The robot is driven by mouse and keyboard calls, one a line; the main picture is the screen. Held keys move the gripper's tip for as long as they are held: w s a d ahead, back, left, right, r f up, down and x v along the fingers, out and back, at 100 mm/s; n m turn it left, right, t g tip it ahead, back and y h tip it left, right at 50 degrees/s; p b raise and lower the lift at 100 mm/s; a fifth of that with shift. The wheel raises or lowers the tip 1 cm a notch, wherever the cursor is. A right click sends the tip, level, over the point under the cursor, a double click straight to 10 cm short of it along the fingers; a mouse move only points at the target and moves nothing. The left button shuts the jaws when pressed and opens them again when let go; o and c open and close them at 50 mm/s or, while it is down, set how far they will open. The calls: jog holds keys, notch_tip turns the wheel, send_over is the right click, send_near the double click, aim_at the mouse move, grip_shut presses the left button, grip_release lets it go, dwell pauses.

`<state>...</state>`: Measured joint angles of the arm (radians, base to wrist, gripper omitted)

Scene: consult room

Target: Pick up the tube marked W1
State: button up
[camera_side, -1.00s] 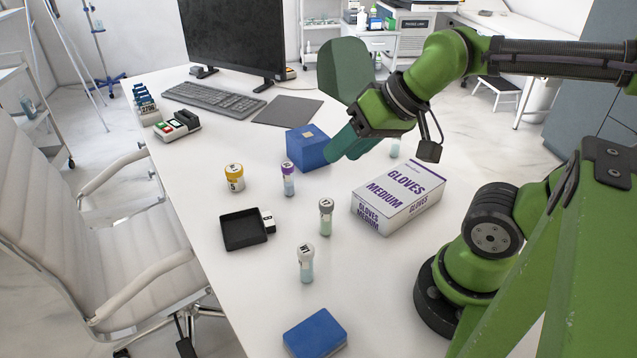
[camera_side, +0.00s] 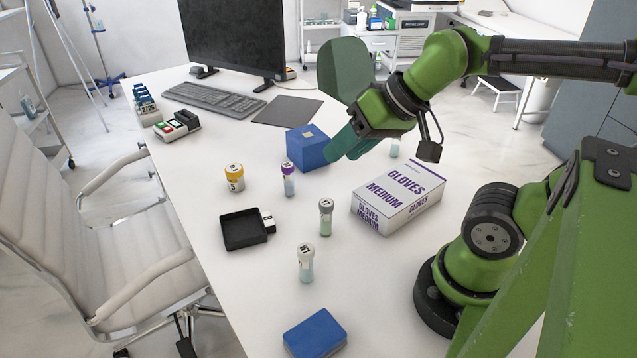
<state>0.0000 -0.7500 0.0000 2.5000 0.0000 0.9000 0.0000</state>
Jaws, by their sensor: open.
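A white-capped tube (camera_side: 306,264) with pale contents stands upright toward the front of the table. Its cap carries a dark mark that looks like W1, seen turned and too small to be sure. A grey-capped tube (camera_side: 325,218) stands behind it, and a purple-capped tube (camera_side: 289,180) further back. Another tube (camera_side: 395,148) is partly hidden behind my arm, its mark out of sight. My gripper (camera_side: 343,148) is open and empty. It is above the back of the table by the blue box, well behind and to the right of the white-capped tube.
A gloves box (camera_side: 399,198) lies right of the tubes. A blue box (camera_side: 308,148), yellow-lidded jar (camera_side: 235,178), black tray (camera_side: 243,242) and flat blue case (camera_side: 315,334) also lie on the table (camera_side: 200,200). Bare table surrounds the white-capped tube.

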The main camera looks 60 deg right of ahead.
jog(key=o, duration=0.4)
jog(key=g+h, duration=0.2)
jog(key=g, duration=0.5)
send_over(306, 263)
jog(key=w, duration=0.1)
notch_tip(306, 263, down, 6)
jog(key=shift+n, duration=0.3)
jog(key=f, duration=1.1)
jog(key=d+f, duration=0.1)
jog(key=f, duration=0.4)
jog(key=shift+f, duration=0.2)
